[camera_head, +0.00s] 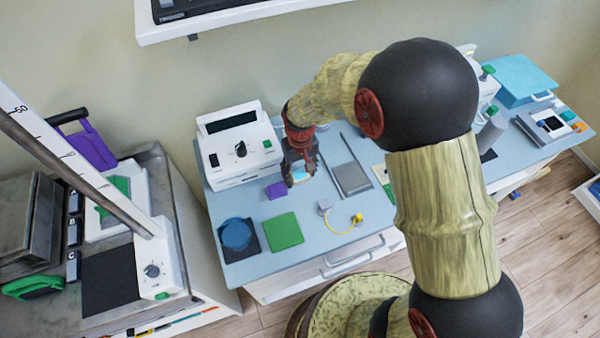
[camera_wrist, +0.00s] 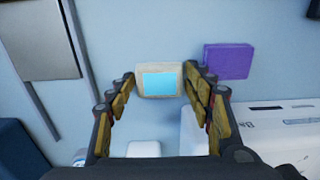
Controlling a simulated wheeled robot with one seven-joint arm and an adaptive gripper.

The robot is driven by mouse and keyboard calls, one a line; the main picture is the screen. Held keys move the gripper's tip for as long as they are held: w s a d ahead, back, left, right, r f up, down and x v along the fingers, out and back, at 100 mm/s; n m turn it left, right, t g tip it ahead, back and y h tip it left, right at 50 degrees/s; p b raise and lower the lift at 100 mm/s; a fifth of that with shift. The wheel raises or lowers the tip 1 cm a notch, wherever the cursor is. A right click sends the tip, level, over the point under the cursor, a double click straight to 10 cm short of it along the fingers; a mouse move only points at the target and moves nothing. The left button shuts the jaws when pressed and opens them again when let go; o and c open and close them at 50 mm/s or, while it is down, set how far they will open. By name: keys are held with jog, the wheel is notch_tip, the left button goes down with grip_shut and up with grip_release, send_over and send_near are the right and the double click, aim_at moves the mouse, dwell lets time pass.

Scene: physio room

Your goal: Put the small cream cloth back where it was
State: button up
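A small cream piece with a light blue patch on top, which I take for the small cream cloth (camera_wrist: 140,93), sits between my fingertips in the wrist view. It also shows under my gripper in the head view (camera_head: 299,177). My gripper (camera_wrist: 160,75) has a fingertip against each side edge of it and looks shut on it. In the head view my gripper (camera_head: 300,168) points down over the blue tabletop (camera_head: 330,262), in front of the white console. I cannot tell whether the cloth is clear of the surface.
A purple block (camera_head: 276,190) lies close by, also in the wrist view (camera_wrist: 228,60). The white console (camera_head: 238,150) stands behind. A green square (camera_head: 283,231), a round blue item (camera_head: 236,234) and a grey tray (camera_head: 351,178) lie around. My arm hides the table's middle right.

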jog(key=shift+r, duration=0.1)
notch_tip(320, 180, up, 12)
jog(key=p, duration=0.2)
jog(key=shift+r+p, duration=0.15)
jog(key=shift+p, duration=0.15)
notch_tip(320, 180, up, 7)
jog(key=t, duration=0.1)
send_over(300, 175)
jog(key=s+d, duration=0.2)
jog(key=d, duration=0.2)
jog(key=s+d+r+m+t, duration=0.1)
jog(key=s+d+r+t, duration=0.1)
jog(key=s+d+r, duration=0.3)
jog(key=s+d+r+m+t, duration=0.2)
jog(key=s+d+r, duration=0.3)
jog(key=s, duration=0.8)
notch_tip(300, 175, up, 3)
jog(key=shift+d+f+t, duration=0.15)
jog(key=shift+t, duration=0.15)
jog(key=shift+c, duration=0.3)
